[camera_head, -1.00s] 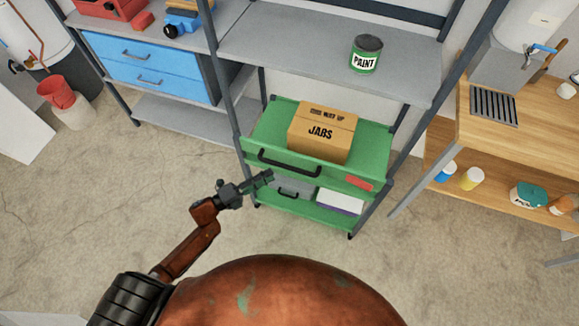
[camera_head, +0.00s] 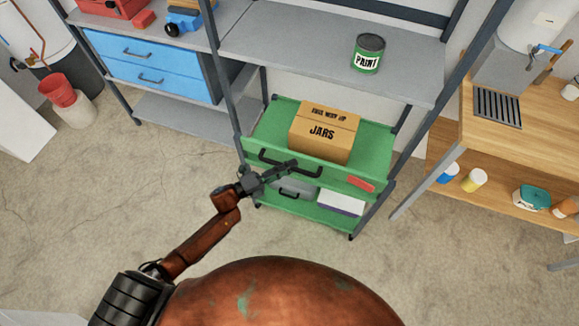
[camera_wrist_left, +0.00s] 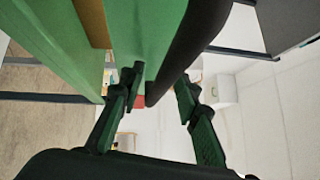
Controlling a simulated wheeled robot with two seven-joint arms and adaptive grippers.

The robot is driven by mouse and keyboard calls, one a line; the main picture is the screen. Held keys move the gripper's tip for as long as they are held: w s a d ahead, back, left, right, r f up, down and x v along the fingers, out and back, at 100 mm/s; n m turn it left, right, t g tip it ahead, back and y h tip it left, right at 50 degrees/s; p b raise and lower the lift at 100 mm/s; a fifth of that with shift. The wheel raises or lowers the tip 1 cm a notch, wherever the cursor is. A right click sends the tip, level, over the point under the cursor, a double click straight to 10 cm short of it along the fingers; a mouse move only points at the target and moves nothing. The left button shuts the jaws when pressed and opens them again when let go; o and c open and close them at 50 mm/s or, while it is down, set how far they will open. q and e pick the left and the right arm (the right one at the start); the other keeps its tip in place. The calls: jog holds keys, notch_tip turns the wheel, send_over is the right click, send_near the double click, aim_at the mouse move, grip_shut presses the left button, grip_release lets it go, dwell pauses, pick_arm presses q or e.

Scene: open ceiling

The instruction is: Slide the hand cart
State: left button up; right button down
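The green hand cart (camera_head: 375,140) stands partly under a grey shelf rack, with a black handle bar on its front edge. The cart's black handle (camera_head: 268,161) also shows in the left wrist view (camera_wrist_left: 187,45), running toward the space between the fingers. Contact cannot be told. My right gripper is in neither view.
A cardboard box marked JARS (camera_head: 323,133) sits on the cart's top; a grey case (camera_head: 294,188) lies on its lower shelf. Rack posts stand close beside the cart. A wooden bench (camera_head: 520,150) is at right.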

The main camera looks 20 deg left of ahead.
pick_arm(q)
jog(key=shift+c, duration=0.5)
grip_shut()
